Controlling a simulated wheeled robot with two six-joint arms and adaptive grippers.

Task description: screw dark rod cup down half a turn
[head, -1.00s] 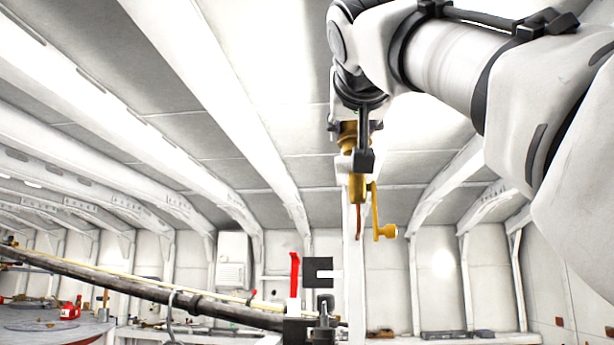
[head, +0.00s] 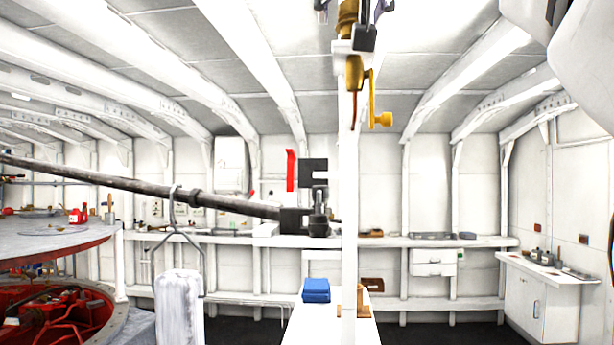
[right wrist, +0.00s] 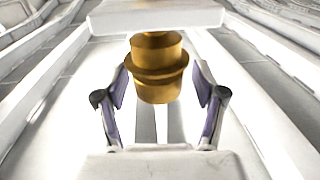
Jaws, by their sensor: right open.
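A brass cup (head: 347,14) sits at the top of the white post, cut by the top edge of the head view. In the right wrist view the stepped brass cup (right wrist: 158,68) stands between the fingers. My right gripper (head: 345,22) is around the cup and open; the right wrist view shows its two purple-padded fingers (right wrist: 161,88) with a gap on either side of the cup. A long dark rod (head: 130,183) slants down from the left to a black block by the post. I cannot tell how the cup joins the rod. My left gripper is not in view.
A yellow crank handle (head: 381,119) hangs just below the cup beside the white post (head: 349,210). A red upright piece (head: 291,170) and a black bracket (head: 313,172) stand left of the post. A blue box (head: 316,290) lies on a white bench below. Ceiling ribs run overhead.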

